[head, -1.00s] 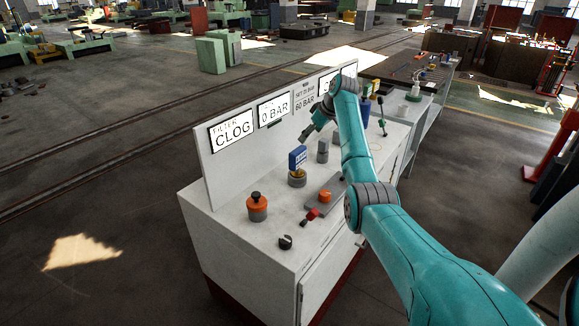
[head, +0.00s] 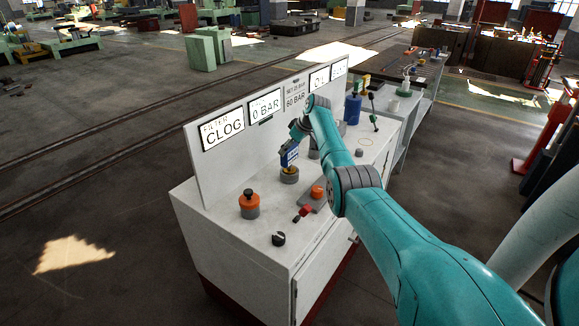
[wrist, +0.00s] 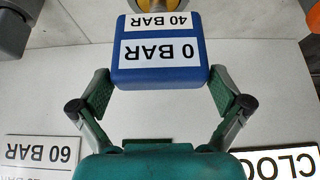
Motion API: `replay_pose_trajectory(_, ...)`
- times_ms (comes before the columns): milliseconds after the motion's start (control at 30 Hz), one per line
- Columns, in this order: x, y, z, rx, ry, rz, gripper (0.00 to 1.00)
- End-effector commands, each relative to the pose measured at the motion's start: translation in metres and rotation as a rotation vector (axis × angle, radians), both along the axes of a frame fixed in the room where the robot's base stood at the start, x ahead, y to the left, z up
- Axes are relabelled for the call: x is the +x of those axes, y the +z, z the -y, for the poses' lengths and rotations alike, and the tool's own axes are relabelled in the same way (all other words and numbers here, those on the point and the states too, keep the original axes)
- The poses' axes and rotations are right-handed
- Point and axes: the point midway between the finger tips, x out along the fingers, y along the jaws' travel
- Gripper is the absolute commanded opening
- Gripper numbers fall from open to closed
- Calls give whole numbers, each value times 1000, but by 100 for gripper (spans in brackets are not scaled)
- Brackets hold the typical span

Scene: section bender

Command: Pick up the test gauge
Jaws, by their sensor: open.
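The test gauge is a blue block with a white label reading 0 BAR and 40 BAR (wrist: 160,50). In the head view the gauge (head: 288,154) stands upright on a round grey fitting with a brass part, on the bench top. My gripper (wrist: 162,72) is open, its two green-padded fingers at the left and right sides of the gauge's near end. Thin gaps seem to show between the pads and the blue body. In the head view my gripper (head: 296,134) is just above and behind the gauge, partly hidden by my arm.
The white bench (head: 222,222) has an upright panel (head: 192,160) with signs behind the gauge. A blue bottle (head: 352,108) is farther right.

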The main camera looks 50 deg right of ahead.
Motion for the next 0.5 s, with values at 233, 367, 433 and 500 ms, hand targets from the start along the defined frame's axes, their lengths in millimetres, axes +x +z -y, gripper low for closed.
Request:
replay_pose_trajectory(233,1,-2,0,-1,0,0,100)
replay_pose_trajectory(367,1,-2,0,-1,0,0,80)
replay_pose_trajectory(433,1,-2,0,0,0,0,62)
replay_pose_trajectory(500,1,-2,0,0,0,0,45)
